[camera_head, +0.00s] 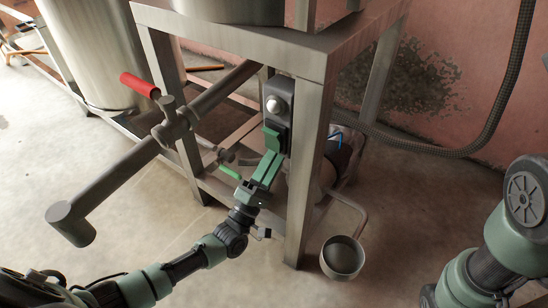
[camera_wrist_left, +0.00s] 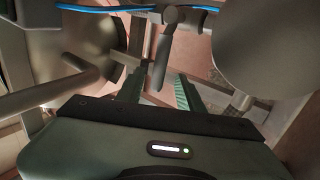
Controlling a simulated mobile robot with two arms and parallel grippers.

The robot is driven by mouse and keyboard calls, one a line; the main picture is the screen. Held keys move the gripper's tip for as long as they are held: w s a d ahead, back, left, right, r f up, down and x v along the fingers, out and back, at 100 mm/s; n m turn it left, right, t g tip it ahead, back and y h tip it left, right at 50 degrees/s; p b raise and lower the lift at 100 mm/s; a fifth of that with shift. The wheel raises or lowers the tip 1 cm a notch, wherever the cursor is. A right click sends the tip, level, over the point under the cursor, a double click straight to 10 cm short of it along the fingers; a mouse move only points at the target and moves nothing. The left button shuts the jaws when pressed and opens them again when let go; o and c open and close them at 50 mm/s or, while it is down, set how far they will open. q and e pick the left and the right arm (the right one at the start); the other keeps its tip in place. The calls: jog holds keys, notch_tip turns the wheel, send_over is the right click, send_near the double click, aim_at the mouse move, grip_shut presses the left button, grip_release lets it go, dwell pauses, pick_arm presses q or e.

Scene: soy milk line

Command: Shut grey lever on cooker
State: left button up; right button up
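My left gripper (camera_head: 270,152) reaches up to the front of the steel frame, just below a dark box with a round pale knob (camera_head: 277,106). In the left wrist view its two green fingers (camera_wrist_left: 158,88) are apart. A grey lever-like bar (camera_wrist_left: 162,62) hangs from a round pipe fitting and shows between the fingers. I cannot tell whether they touch it. In the head view I cannot make out this bar; the gripper may cover it. My right arm shows at the right edge; its gripper is out of view.
A steel stand (camera_head: 305,210) rises beside my left gripper. A metal bowl (camera_head: 342,257) is on the floor. A dark hose (camera_head: 430,150) runs along the wall.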

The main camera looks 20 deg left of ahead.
pick_arm(q)
jog(key=shift+r, duration=0.1)
jog(key=p+v, duration=0.2)
jog(key=v, duration=0.5)
jog(key=shift+s+f, duration=0.25)
jog(key=shift+s, duration=0.1)
jog(key=shift+a, duration=0.1)
